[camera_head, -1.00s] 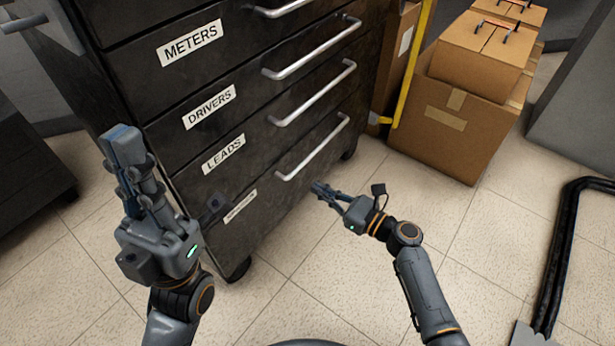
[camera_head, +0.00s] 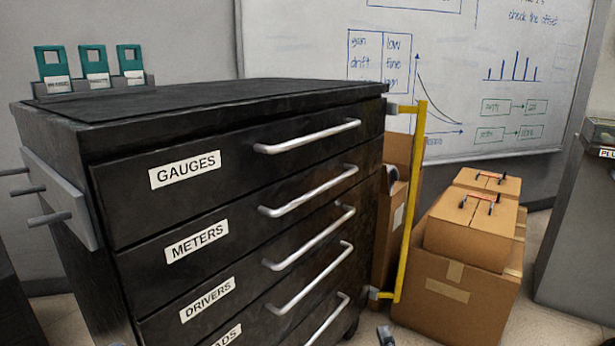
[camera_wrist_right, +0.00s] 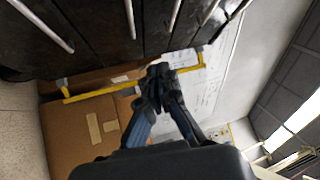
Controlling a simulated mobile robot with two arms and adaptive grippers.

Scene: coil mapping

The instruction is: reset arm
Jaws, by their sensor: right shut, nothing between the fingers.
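The tip of my right gripper (camera_head: 384,333) just shows at the bottom edge of the head view, in front of the lower right of the dark drawer cabinet (camera_head: 120,200). In the right wrist view my right gripper (camera_wrist_right: 158,72) has its blue-grey fingers together at the tips, with nothing between them. Behind it in that view are the cabinet's drawers and handles, the yellow rail and a cardboard box. My left gripper is in neither view now.
Cardboard boxes (camera_head: 470,315) stand right of the cabinet, with a yellow rail (camera_head: 410,215) between. Teal-topped instruments (camera_head: 95,65) sit on the cabinet's back left. A whiteboard (camera_head: 470,80) is behind. A grey unit (camera_head: 575,240) stands at right. Drawers look closed.

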